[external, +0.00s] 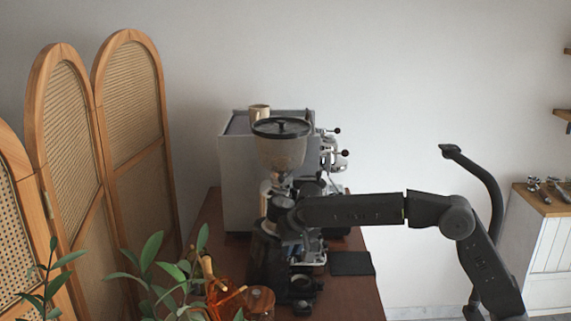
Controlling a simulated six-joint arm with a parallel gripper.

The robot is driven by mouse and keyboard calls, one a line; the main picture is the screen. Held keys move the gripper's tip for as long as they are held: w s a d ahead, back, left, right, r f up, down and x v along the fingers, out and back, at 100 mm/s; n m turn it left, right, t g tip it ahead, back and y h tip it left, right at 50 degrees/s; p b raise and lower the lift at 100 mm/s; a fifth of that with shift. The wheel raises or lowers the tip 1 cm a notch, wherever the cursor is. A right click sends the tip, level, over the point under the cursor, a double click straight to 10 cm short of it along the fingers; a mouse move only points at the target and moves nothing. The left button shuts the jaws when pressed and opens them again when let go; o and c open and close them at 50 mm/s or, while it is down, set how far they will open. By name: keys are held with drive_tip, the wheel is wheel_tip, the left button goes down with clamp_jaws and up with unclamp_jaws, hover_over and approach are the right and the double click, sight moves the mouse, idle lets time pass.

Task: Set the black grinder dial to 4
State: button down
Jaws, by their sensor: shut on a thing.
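The coffee grinder (283,155) stands on the wooden cart, with a smoky hopper and a black lid on top. My arm reaches in from the right, and my gripper (283,222) is at the grinder's body below the hopper. My gripper is shut on the black grinder dial, which is mostly hidden behind the gripper and wrist. The dial's numbers and its present setting cannot be read from this view.
A boxy espresso machine (240,165) stands behind the grinder, with a cup (259,111) on top. A black mat (351,263) lies at the right. An amber glass item (222,290), a wooden-lidded jar (260,300) and a leafy plant (165,275) are in front.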

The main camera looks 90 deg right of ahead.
drive_tip(key=shift+w+a+r+m+g, duration=0.1)
drive_tip(key=shift+w+a+m+g, duration=0.05)
drive_tip(key=shift+w+m, duration=0.45)
drive_tip(key=shift+w+a+r+m+g, duration=0.1)
drive_tip(key=shift+w+r+m+g, duration=0.1)
drive_tip(key=shift+w+m, duration=0.4)
drive_tip(key=shift+w+a+r+m+g, duration=0.15)
drive_tip(key=shift+w+m, duration=0.25)
drive_tip(key=shift+m, duration=0.4)
drive_tip(key=c, duration=1.1)
unclamp_jaws()
drive_tip(key=shift+f, duration=0.1)
drive_tip(key=shift+v, duration=6.05)
drive_tip(key=shift+w, duration=0.1)
